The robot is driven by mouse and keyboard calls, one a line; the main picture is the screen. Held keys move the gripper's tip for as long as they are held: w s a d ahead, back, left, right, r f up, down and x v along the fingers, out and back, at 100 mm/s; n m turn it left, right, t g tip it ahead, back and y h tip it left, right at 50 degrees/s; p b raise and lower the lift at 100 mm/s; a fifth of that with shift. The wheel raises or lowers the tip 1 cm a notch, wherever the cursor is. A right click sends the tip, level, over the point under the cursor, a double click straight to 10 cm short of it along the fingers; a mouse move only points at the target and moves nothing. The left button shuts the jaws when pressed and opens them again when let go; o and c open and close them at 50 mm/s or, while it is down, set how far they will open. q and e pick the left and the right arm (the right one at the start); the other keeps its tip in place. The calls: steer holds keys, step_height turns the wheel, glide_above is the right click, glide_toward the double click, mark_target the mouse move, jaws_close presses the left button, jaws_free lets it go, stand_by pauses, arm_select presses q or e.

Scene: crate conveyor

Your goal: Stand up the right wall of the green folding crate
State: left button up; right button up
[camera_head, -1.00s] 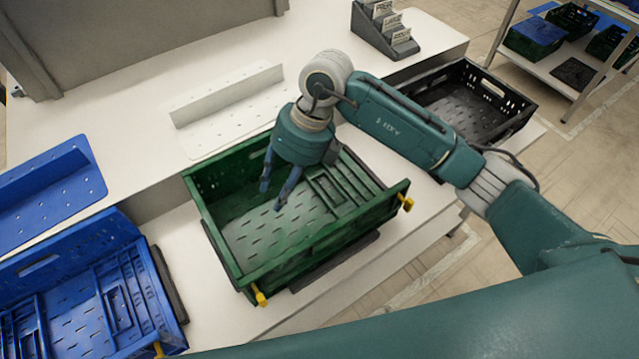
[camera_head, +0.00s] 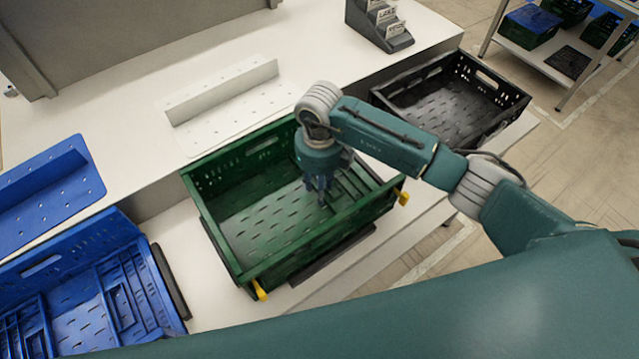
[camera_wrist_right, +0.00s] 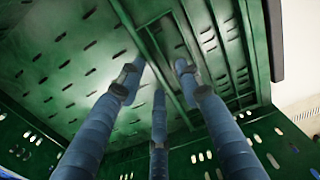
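The green folding crate (camera_head: 262,272) stands on the white bench in the head view. Its front, back and left walls are up. Its right wall (camera_head: 357,187) lies folded down inside the crate at the right, partly hidden by my arm. The ribbed panel also shows in the right wrist view (camera_wrist_right: 207,45). My right gripper (camera_head: 320,196) points down inside the crate at the inner, left edge of this panel. Its blue fingers (camera_wrist_right: 156,85) are spread apart with nothing between them. Whether a fingertip touches the panel I cannot tell. My left gripper is out of view.
A blue crate (camera_head: 168,322) stands at the left. A black crate (camera_head: 400,112) stands to the right, behind my forearm. Blue (camera_head: 50,190) and white (camera_head: 225,92) perforated brackets lie on the bench. Yellow latches (camera_head: 261,291) stick out at the green crate's front corners.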

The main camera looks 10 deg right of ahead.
steer(key=shift+f, duration=0.2)
steer(key=shift+c, duration=0.5)
jaws_close()
